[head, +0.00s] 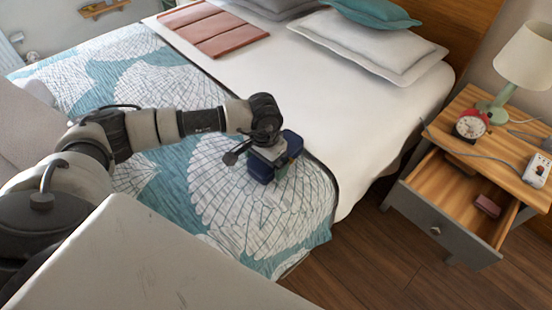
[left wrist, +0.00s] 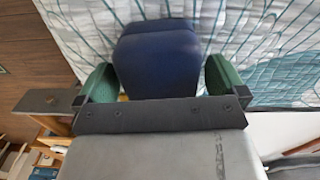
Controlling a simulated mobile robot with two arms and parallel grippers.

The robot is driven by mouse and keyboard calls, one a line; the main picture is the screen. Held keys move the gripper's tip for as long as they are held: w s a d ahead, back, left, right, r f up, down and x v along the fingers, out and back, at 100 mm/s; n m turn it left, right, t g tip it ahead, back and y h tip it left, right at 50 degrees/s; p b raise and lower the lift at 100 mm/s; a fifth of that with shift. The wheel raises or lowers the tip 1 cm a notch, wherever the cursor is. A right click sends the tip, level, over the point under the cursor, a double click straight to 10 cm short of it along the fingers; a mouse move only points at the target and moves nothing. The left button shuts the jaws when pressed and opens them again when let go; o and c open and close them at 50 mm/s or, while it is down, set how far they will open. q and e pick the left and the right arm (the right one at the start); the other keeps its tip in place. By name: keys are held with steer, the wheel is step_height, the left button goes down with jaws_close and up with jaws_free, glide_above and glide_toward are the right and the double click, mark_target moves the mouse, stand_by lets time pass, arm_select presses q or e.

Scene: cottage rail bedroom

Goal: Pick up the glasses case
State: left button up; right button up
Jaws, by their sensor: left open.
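The glasses case, a dark blue rounded block (head: 260,168), is on the patterned bedspread near the bed's right edge. My left gripper (head: 274,156) is over it from above and partly hides it in the head view. In the left wrist view the case (left wrist: 155,55) lies between the two green finger pads of my left gripper (left wrist: 160,78). The jaws are open, with a pad on each side and a small gap visible at the right pad. My right gripper does not show.
A nightstand (head: 485,125) at the right has its drawer (head: 440,222) pulled out, with a small dark pink item (head: 487,206) inside. A lamp (head: 525,60), red alarm clock (head: 470,125) and white device (head: 537,170) stand on top. A folded pinkish blanket (head: 215,32) and pillows (head: 370,45) lie farther back.

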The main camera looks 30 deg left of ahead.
arm_select(q)
steer(key=shift+f, duration=0.8)
steer(key=shift+r, duration=0.1)
steer(key=c, duration=1)
